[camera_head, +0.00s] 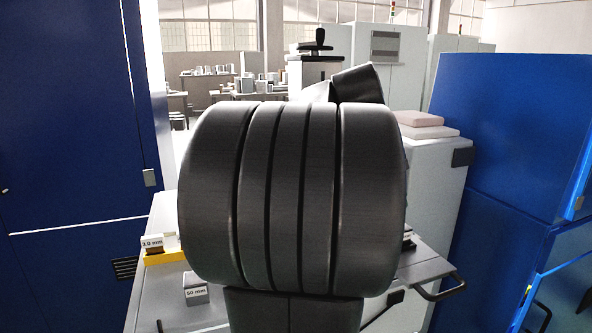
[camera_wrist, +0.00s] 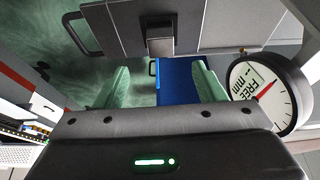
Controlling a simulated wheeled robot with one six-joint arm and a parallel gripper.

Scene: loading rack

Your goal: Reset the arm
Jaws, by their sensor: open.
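My own dark ribbed arm fills the middle of the head view and hides most of the rack behind it; my gripper does not show there. In the wrist view my gripper (camera_wrist: 160,88) shows two pale green fingers set well apart. The gap between them is empty. A blue surface and a grey panel with a black handle lie beyond the fingers. A round dial gauge (camera_wrist: 268,95) reading "FREE -- mm" shows at the right of the wrist view, beside the right finger.
A grey worktop (camera_head: 158,290) carries a yellow holder (camera_head: 165,257) labelled "3.0 mm" and a grey block (camera_head: 196,289) labelled "50 mm". A handle (camera_head: 445,289) sticks out at the right. Blue cabinets (camera_head: 70,130) stand left and right (camera_head: 505,120). Folded cloths (camera_head: 425,125) lie on a grey cabinet.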

